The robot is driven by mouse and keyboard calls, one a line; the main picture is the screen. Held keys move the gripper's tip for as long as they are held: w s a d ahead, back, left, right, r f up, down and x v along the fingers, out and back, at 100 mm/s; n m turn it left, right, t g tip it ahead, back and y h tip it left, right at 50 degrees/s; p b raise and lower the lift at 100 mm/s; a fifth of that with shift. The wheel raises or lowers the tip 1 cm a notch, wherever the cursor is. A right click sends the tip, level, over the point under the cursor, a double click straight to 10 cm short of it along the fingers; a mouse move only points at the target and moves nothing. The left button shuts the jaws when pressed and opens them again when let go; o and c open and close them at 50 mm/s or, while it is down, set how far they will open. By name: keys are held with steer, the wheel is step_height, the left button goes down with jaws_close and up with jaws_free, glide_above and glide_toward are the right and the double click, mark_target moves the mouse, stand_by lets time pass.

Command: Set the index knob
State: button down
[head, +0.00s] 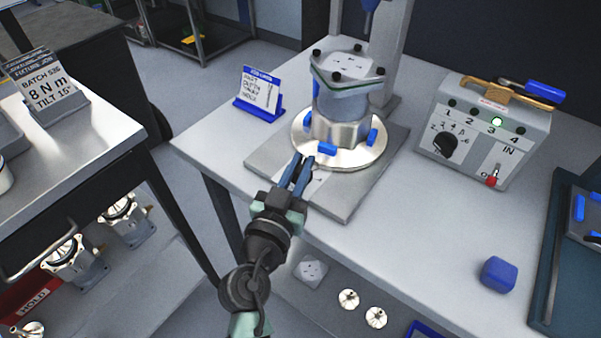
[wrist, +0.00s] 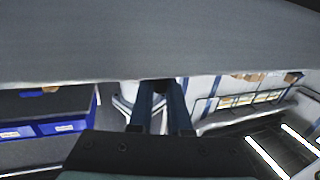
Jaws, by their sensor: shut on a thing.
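My gripper (head: 302,164) reaches to the front left edge of a round metal turntable (head: 349,158) with blue clamps. In the wrist view my fingers (wrist: 160,90) close around a small dark part (wrist: 160,86) at the edge of a broad grey surface. This part is mostly hidden, and I cannot tell whether it is a knob. A grey cylindrical housing (head: 342,101) with a bolted flange stands upright on the turntable. A grey control box (head: 482,135) at right carries a black pointer knob (head: 445,144) inside a numbered scale; my gripper is well apart from it.
The box has a lit lamp (head: 497,121) above 3 and a red-tipped switch (head: 492,181). A blue-framed card (head: 260,91) stands behind the base plate (head: 346,207). A blue block (head: 498,274) lies at front right. A sign on the left bench (head: 48,89) reads 8 Nm, tilt 15°.

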steer(key=m+g+h+b, duration=0.1)
steer(key=h+b, duration=0.1)
steer(key=b, duration=0.2)
steer(key=m+g+h+b, duration=0.1)
steer(key=m+h+b, duration=0.1)
steer(key=h+b, duration=0.1)
steer(key=shift+w+a+f+m+g+b, duration=0.15)
steer(key=shift+f+m+g+b, duration=0.2)
steer(key=shift+b, duration=0.4)
steer(key=m+g+h+b, duration=0.2)
steer(key=h+b, duration=0.1)
steer(key=b, duration=0.1)
steer(key=shift+r+m+g+b, duration=0.15)
steer(key=shift+m+g+b, duration=0.15)
steer(key=shift+m+g, duration=0.05)
steer(key=shift+r+m+g+h+b, duration=0.15)
steer(key=shift+m+g+h+b, duration=0.45)
steer(key=shift+g+b, duration=0.3)
steer(key=shift+r+g, duration=0.1)
steer(key=shift+g, duration=0.2)
steer(key=c, duration=0.9)
jaws_free()
steer(key=shift+o, duration=0.2)
steer(key=p+v, duration=0.1)
steer(key=v, duration=1.2)
steer(key=shift+f, duration=0.25)
